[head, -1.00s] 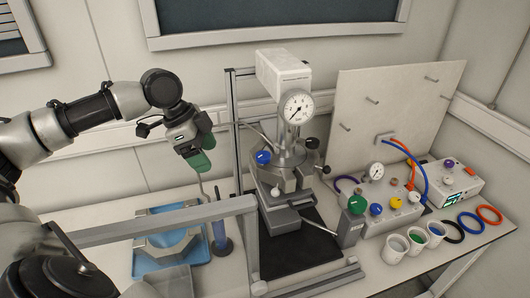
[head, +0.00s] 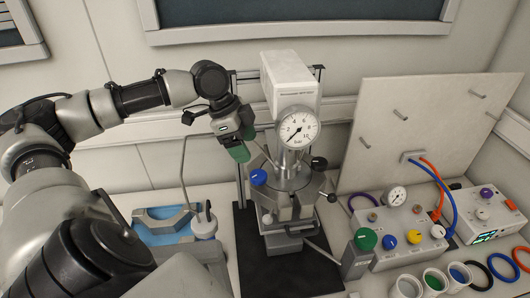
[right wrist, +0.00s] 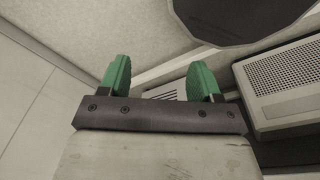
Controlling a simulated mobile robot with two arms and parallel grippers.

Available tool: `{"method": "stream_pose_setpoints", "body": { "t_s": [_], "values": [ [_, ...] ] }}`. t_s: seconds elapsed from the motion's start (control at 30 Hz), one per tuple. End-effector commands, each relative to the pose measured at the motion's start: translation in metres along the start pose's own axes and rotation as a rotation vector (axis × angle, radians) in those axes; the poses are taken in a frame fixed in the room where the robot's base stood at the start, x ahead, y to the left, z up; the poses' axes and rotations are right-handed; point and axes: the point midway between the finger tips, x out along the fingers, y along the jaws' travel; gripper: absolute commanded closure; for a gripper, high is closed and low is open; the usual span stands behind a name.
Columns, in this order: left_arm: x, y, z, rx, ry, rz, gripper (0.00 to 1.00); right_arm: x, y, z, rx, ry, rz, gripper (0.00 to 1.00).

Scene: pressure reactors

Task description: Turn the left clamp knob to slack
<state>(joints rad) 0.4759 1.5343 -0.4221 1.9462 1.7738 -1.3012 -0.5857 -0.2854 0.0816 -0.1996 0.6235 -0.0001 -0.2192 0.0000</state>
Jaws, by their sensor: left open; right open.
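The reactor (head: 292,190) stands on a black mat, with a round pressure gauge (head: 298,128) on top. I cannot tell for certain which is the left clamp knob. Black knobs (head: 331,197) show on the right side. My left gripper (head: 243,143) is open and empty, green fingers pointing down, just above and left of the blue knob, apart from it. My right gripper (right wrist: 160,80) is open and empty in the right wrist view.
A white box (head: 288,82) stands behind the gauge. A blue tray (head: 160,222) lies left of the reactor. At right are a control box (head: 400,240) with coloured knobs, an upright panel (head: 425,125), cups (head: 435,281) and coloured rings (head: 503,267).

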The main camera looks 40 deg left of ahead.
Motion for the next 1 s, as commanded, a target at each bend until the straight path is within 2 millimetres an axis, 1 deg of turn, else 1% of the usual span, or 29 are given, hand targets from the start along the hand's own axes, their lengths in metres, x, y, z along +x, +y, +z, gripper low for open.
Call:
{"method": "stream_pose_setpoints", "body": {
  "t_s": [0.03,0.1,0.2,0.3,0.4,0.5,0.6,0.67,0.77,0.87,0.9,0.97,1.0],
  "values": [
    [0.007,0.002,-0.001,0.001,-0.001,0.007,0.28,-0.006,-0.001,0.002,0.000,-0.004,-0.001,0.36],
    [0.021,0.001,-0.002,0.001,0.001,0.007,0.28,-0.012,-0.002,0.007,0.000,-0.011,-0.003,0.36],
    [0.040,0.002,-0.002,0.001,0.001,0.007,0.28,-0.019,-0.005,0.019,0.001,-0.030,-0.007,0.36],
    [0.058,0.001,-0.001,-0.001,0.001,0.006,0.28,-0.025,-0.007,0.027,0.001,-0.043,-0.009,0.36],
    [0.073,0.001,-0.002,-0.001,0.002,0.004,0.28,-0.029,-0.007,0.025,0.001,-0.042,-0.009,0.36],
    [0.083,0.001,-0.001,-0.001,0.001,0.002,0.28,-0.030,-0.005,0.016,0.001,-0.029,-0.007,0.36],
    [0.088,0.001,0.000,0.000,0.000,0.001,0.28,-0.031,-0.003,0.003,0.001,-0.009,-0.005,0.36],
    [0.090,0.001,0.000,0.000,-0.001,0.001,0.28,-0.030,-0.002,-0.002,0.001,-0.002,-0.004,0.36],
    [0.090,0.001,0.000,0.000,-0.001,0.000,0.28,-0.030,-0.002,-0.002,0.001,-0.001,-0.004,0.36],
    [0.090,0.001,0.000,0.000,-0.001,0.000,0.28,-0.030,-0.003,0.002,0.001,-0.007,-0.005,0.36],
    [0.090,0.001,0.000,0.001,-0.001,0.001,0.31,-0.030,-0.004,0.005,0.001,-0.011,-0.005,0.36],
    [0.090,0.001,0.000,0.001,-0.001,0.001,0.41,-0.031,-0.004,0.009,0.001,-0.016,-0.006,0.36],
    [0.090,0.001,0.000,0.001,-0.001,0.001,0.47,-0.031,-0.004,0.011,0.001,-0.019,-0.007,0.36]
  ]
}}
